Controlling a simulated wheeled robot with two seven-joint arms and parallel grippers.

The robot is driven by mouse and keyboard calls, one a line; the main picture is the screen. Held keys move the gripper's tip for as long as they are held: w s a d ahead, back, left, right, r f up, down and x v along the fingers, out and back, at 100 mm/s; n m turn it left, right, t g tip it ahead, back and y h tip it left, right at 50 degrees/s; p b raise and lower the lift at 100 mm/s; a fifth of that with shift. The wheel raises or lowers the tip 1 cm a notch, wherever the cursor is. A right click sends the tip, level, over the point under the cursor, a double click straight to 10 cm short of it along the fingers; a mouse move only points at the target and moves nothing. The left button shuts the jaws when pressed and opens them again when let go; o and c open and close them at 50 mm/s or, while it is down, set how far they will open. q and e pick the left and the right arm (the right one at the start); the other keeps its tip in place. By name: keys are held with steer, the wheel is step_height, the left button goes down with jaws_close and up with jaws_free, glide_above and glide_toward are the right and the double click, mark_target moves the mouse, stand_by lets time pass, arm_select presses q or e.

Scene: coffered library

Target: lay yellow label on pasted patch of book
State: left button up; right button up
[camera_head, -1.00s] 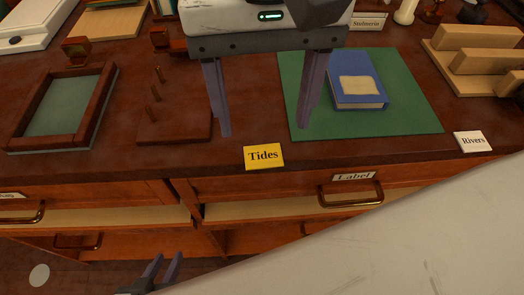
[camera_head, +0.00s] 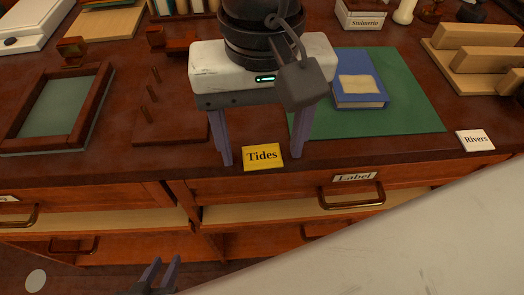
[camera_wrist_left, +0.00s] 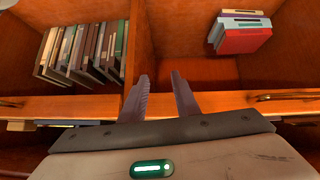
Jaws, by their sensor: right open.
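The yellow label (camera_head: 263,157), marked "Tides", lies flat at the desk's front edge. The blue book (camera_head: 357,72) lies shut on a green mat (camera_head: 410,118); its cream pasted patch (camera_head: 360,88) faces up and is bare. My right gripper (camera_head: 262,148) is open and points down, its fingers on either side of the label's far part; I cannot tell whether they touch it. My left gripper (camera_head: 160,274) is open and empty, low in front of the desk's drawers. In the left wrist view its parted fingers (camera_wrist_left: 164,97) show before open shelving.
A white "Rivers" label (camera_head: 475,141) lies at the front edge on the right. A tray frame (camera_head: 97,100), a pegged wooden block (camera_head: 172,125) and wooden blocks (camera_head: 475,62) stand around. Books (camera_wrist_left: 85,55) fill a compartment below. A pale arm link of mine covers the lower right.

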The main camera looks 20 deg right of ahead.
steer(key=shift+f, duration=0.1)
steer(key=c, duration=1.2)
